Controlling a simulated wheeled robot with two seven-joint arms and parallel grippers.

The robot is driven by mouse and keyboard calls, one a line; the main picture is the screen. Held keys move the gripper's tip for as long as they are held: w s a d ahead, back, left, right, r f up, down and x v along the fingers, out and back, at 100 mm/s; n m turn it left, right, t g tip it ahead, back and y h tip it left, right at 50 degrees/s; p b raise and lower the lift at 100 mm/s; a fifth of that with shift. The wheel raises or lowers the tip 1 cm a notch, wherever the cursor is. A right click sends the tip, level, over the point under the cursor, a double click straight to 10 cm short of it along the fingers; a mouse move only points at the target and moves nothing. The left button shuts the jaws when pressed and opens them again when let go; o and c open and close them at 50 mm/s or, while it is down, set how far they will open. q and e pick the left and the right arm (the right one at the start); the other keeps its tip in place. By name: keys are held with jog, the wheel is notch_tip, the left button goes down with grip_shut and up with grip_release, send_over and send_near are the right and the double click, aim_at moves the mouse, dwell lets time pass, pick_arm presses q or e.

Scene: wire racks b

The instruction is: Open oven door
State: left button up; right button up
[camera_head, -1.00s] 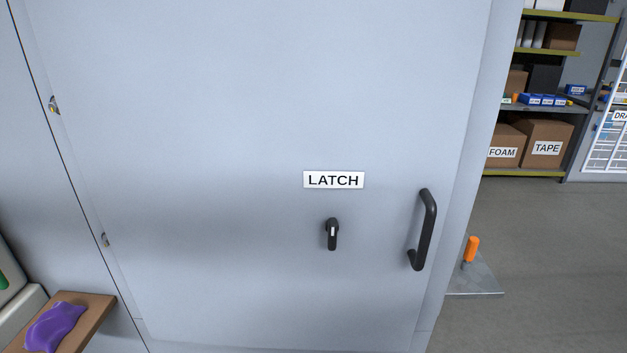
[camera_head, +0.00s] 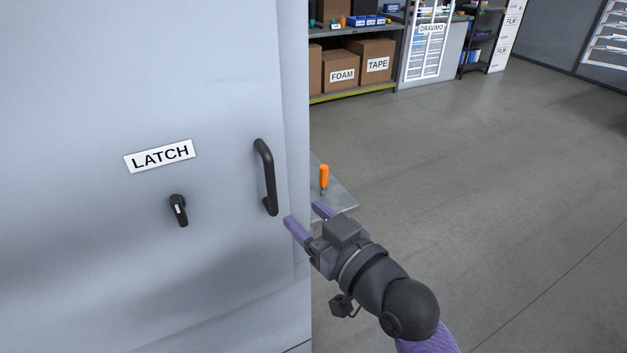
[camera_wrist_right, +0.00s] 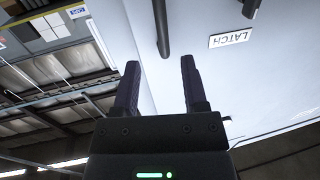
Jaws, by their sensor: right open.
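The oven door (camera_head: 90,70) is a large pale grey panel at the left of the head view, and it looks shut. A black bar handle (camera_head: 266,178) stands upright near its right edge. A small black latch knob (camera_head: 178,210) sits left of the handle, under a white LATCH label (camera_head: 160,156). My right gripper (camera_head: 305,214), with purple fingers, is open and empty just right of and below the handle, apart from it. In the right wrist view the handle (camera_wrist_right: 162,30) shows beyond and between the open fingertips (camera_wrist_right: 160,65). My left gripper is not in view.
A grey plate or shelf (camera_head: 340,195) holding an orange-handled tool (camera_head: 324,177) sticks out behind the door's right edge. Shelving with FOAM (camera_head: 342,76) and TAPE (camera_head: 377,65) boxes stands at the back. The floor (camera_head: 480,160) at right is clear.

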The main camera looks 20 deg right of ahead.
aim_at(273, 187)
jog(key=x, duration=1)
jog(key=shift+s+a+b, duration=0.1)
jog(key=shift+b, duration=0.3)
grip_shut()
dwell(0.5)
